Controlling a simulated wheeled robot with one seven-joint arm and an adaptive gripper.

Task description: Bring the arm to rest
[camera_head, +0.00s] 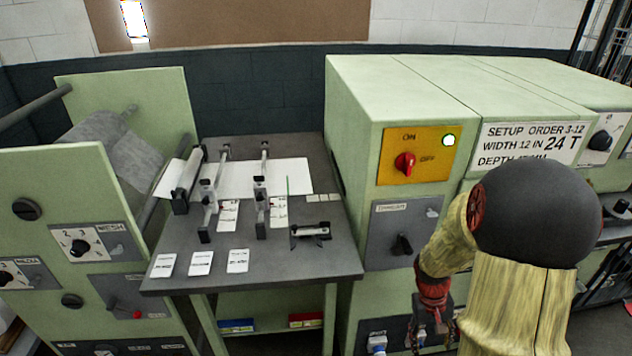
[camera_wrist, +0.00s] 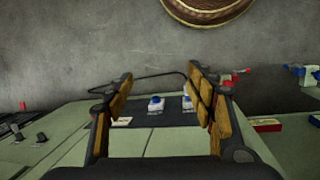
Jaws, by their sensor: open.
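My arm (camera_head: 520,290) stands at the right of the head view, in front of the green machine. Its upper part is pale yellow with a dark round joint, and it bends down to a red wrist. My gripper (camera_head: 435,330) hangs low there, partly cut off by the arm and the picture's lower edge. In the wrist view my gripper (camera_wrist: 160,110) shows two wood-coloured finger pads wide apart. Nothing is between the pads; a dark panel with white and blue fittings (camera_wrist: 156,104) shows beyond them.
A green machine (camera_head: 362,95) with a red knob (camera_head: 404,163) stands close behind the arm. A grey table (camera_head: 290,262) with paper, small fixtures and cards is left of it. A green roll machine (camera_head: 40,185) stands at far left. Floor (camera_head: 605,320) shows at lower right.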

